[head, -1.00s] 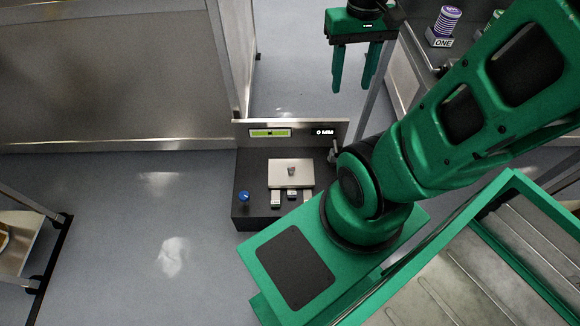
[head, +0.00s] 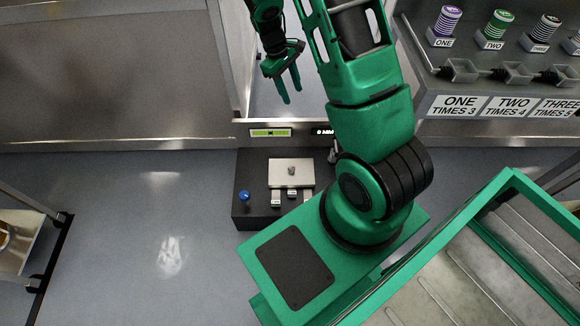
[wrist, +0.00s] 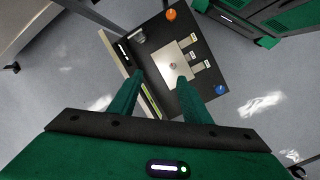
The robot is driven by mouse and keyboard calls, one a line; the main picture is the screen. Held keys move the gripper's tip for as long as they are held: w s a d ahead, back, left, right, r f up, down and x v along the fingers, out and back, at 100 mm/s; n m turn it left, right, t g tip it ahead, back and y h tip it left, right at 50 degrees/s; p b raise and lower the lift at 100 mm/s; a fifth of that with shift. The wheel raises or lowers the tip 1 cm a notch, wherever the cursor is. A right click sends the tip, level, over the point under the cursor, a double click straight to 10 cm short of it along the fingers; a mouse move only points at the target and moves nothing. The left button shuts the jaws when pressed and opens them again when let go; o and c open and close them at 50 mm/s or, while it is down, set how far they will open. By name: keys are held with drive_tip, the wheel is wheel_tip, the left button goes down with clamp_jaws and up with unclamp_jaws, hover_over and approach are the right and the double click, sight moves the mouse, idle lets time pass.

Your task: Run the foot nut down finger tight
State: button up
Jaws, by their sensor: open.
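A dark box stand (head: 255,175) sits low at the middle of the head view. A pale metal plate (head: 278,179) lies on its top, with a small grey nut-like piece (head: 291,170) near the plate's middle. The piece is too small to tell whether it is the foot nut or how it is seated. It also shows in the wrist view (wrist: 173,65). My gripper (head: 292,96) is open and empty, high above the stand's back panel, with its fingers pointing down. In the wrist view my gripper (wrist: 159,77) has the plate beyond its fingertips, well apart.
A blue knob (head: 244,196) and an orange knob (wrist: 171,15) are on the stand. Small labelled blocks (head: 276,199) lie along the plate's edge. A lit display panel (head: 270,132) rises behind. A bench (head: 430,90) with numbered stacks and bins stands at right.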

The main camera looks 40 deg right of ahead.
drive_tip(key=w+a+f+n, duration=0.1)
drive_tip(key=w+f+n, duration=0.1)
drive_tip(key=f, duration=0.6)
drive_tip(key=w+a+f+n, duration=0.1)
drive_tip(key=f+n, duration=0.1)
drive_tip(key=f, duration=0.5)
drive_tip(key=n+h, duration=0.1)
drive_tip(key=n, duration=0.3)
approach(291, 168)
drive_tip(key=shift+g, duration=0.3)
drive_tip(key=x, duration=0.8)
drive_tip(key=shift+w+f, duration=0.3)
